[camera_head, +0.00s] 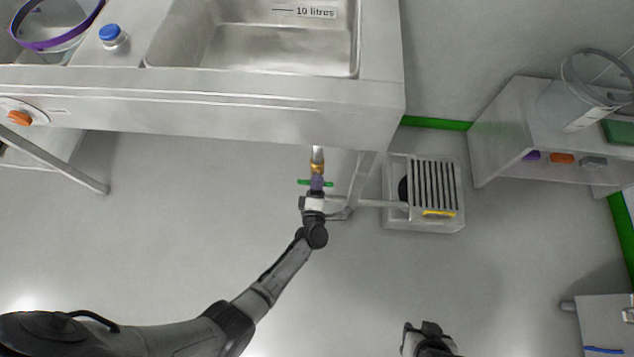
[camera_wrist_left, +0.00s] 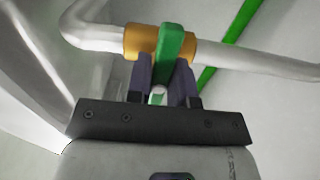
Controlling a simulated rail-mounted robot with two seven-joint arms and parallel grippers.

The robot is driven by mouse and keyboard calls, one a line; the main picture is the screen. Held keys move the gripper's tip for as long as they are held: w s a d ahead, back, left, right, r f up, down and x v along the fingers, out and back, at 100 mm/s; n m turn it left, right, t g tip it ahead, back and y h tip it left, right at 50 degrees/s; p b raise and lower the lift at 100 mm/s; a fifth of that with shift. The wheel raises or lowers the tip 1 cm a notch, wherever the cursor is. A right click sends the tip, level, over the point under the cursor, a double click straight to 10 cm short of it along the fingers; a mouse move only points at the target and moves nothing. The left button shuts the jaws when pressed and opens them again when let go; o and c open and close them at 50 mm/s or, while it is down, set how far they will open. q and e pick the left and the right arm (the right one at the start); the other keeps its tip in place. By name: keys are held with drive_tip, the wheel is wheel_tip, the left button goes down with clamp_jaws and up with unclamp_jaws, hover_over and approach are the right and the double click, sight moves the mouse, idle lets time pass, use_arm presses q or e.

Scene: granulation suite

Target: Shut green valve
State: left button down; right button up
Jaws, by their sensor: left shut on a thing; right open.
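The green valve handle (camera_head: 329,183) is below the front edge of the steel sink bench in the head view, lying crosswise to its pipe. In the left wrist view the green handle (camera_wrist_left: 176,45) stands across a brass valve body (camera_wrist_left: 140,41) on a pale pipe. My left gripper (camera_head: 316,186) is at the handle, and its purple-grey fingers (camera_wrist_left: 164,82) are shut on it, one on each side. The fingers hide part of the handle. My right gripper (camera_head: 428,335) is open at the bottom edge of the head view, away from the valve, and only partly in view.
The steel sink (camera_head: 270,45) marked 10 litres is above the valve. A slatted metal box (camera_head: 433,187) with a yellow handle stands on the floor to the right. A bench (camera_head: 505,125) with coloured knobs is at the far right. The floor around my left arm is clear.

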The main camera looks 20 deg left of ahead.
use_arm(q)
drive_tip(key=c, duration=1.1)
unclamp_jaws()
drive_tip(key=shift+o, duration=0.2)
drive_tip(key=p+v, duration=0.3)
drive_tip(key=v, duration=1.1)
drive_tip(key=shift+p, duration=0.3)
drive_tip(key=shift+w, duration=0.1)
